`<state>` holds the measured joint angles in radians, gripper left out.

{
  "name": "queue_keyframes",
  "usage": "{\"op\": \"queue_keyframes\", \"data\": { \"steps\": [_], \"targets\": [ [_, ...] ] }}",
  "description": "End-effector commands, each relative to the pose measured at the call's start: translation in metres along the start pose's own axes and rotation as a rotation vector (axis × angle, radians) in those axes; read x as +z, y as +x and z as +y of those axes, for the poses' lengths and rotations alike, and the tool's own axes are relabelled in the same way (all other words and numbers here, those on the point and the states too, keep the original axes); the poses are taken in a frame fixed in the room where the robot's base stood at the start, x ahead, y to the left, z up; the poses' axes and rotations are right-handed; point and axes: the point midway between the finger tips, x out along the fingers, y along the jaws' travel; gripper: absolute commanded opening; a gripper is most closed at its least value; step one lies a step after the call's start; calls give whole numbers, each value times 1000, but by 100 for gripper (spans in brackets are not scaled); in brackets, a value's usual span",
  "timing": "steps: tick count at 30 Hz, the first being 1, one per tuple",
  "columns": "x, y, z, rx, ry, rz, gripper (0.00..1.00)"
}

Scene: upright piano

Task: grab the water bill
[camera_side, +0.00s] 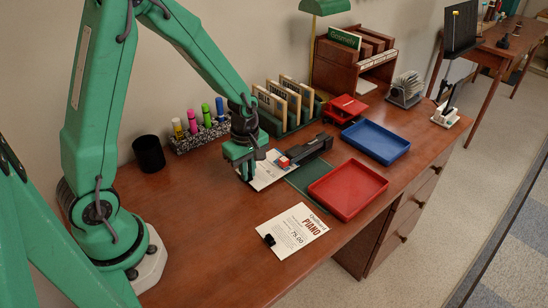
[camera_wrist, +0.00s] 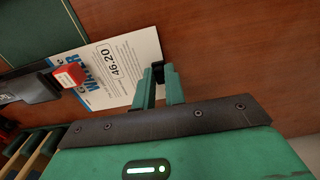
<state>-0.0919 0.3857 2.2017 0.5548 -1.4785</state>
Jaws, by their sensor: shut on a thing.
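The water bill (camera_side: 266,176) is a white sheet lying on the desk beneath my gripper in the side view. In the wrist view the water bill (camera_wrist: 115,62) shows blue "WATER" lettering and the amount 46.20. A black clip (camera_wrist: 158,72) sits at its edge. My gripper (camera_side: 245,172) points down at the sheet's near-left edge. In the wrist view my gripper (camera_wrist: 159,84) has its green fingers shut on the bill at the clip, which they partly hide. Part of the sheet is covered by a red block (camera_wrist: 69,75).
A black stapler-like object (camera_side: 312,149) lies beside the bill. A red tray (camera_side: 347,205) and a blue tray (camera_side: 375,152) stand to the right. A piano bill (camera_side: 293,232) lies in front. Behind are a file rack (camera_side: 290,120), markers and a black cup (camera_side: 149,154).

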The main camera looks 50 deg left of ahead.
Motion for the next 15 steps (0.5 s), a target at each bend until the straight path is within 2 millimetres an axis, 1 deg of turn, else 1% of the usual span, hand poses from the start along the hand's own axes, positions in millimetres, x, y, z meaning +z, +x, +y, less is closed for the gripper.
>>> {"op": "queue_keyframes", "data": {
  "steps": [2, 5, 15],
  "targets": [
    [0, -5, -1, 2, 0, 0, 0],
    [0, -4, -12, 0, 0, 0, 0],
    [0, -4, -60, 1, -1, 0, 0]
  ]
}}
